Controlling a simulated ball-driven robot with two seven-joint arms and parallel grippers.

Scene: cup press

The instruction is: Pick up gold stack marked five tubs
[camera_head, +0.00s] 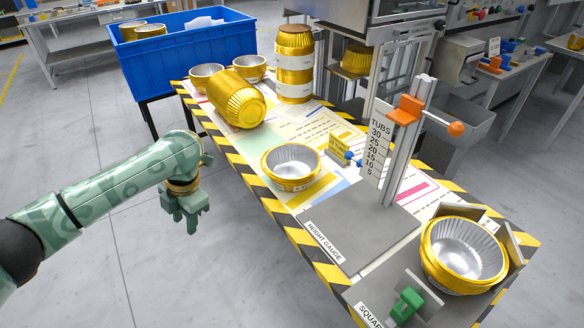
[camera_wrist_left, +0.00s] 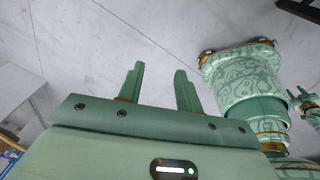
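Gold tubs stand on the striped table in the head view. A gold stack (camera_head: 237,98) lies on its side; an upright gold stack (camera_head: 294,64) with white bands stands behind it. A short gold tub or stack (camera_head: 291,167) stands open-topped at mid table. Another (camera_head: 463,252) sits in the square fixture at right. I cannot read a five mark on any of them. My left gripper (camera_head: 190,222) hangs empty over the floor, left of the table and apart from every tub. Its fingers are spread in the left wrist view (camera_wrist_left: 158,88). Green prongs at that view's right edge may be my right gripper.
The height gauge (camera_head: 378,165) with an orange slider (camera_head: 406,110) stands at mid table. A green-handled piece (camera_head: 407,305) is at the near end. A blue bin (camera_head: 190,55) stands at back left. Two small open tubs (camera_head: 205,76) (camera_head: 250,67) sit at the far end.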

